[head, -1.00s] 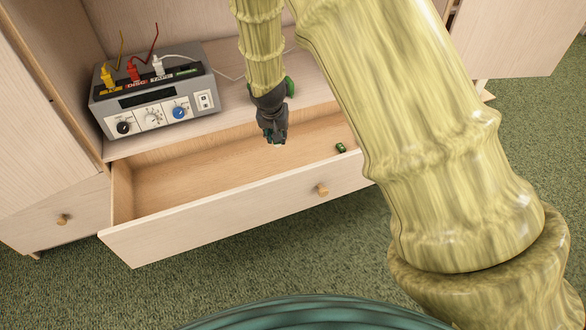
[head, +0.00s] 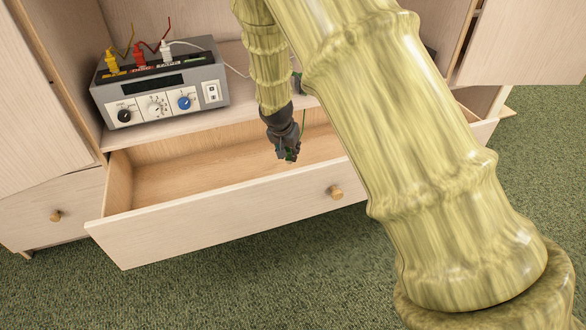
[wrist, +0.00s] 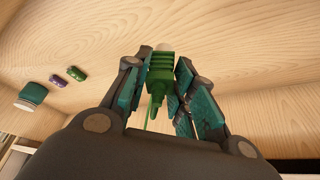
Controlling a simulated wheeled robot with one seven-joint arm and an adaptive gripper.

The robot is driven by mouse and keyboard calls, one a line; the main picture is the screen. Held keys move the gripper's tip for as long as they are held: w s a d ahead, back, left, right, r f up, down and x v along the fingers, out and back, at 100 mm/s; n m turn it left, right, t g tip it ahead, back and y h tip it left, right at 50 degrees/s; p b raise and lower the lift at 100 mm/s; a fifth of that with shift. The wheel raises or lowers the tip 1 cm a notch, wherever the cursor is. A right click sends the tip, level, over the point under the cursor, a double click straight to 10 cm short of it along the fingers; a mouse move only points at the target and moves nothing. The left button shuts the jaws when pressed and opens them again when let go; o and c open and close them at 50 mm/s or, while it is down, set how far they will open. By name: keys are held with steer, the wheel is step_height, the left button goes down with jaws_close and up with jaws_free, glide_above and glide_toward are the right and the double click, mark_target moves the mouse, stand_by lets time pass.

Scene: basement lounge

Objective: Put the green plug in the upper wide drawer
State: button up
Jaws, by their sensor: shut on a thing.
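The green plug (wrist: 160,70) sits between the two fingers of my gripper (wrist: 160,82) in the wrist view, and the gripper is shut on it. A thin green cable trails from the plug. In the head view my gripper (head: 287,153) hangs over the open upper wide drawer (head: 230,225), pointing down, near the inner side of its front panel. The plug is small and mostly covered by the fingers there. The drawer's bare wooden floor shows to the left of the gripper. My arm hides its right part.
A grey device (head: 160,88) with yellow, red and white plugs stands on the shelf above the drawer. In the wrist view a green-topped item (wrist: 33,92), a purple piece (wrist: 58,80) and a small green piece (wrist: 77,73) lie at the left. A closed drawer (head: 50,214) is at the left.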

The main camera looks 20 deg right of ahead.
mark_target(288, 163)
steer(key=shift+f+b, duration=1.2)
steer(key=shift+f, duration=2.4)
steer(key=shift+f, duration=0.15)
steer(key=o, duration=1)
steer(key=shift+o, duration=0.2)
steer(key=p+v, duration=0.4)
steer(key=v, duration=0.8)
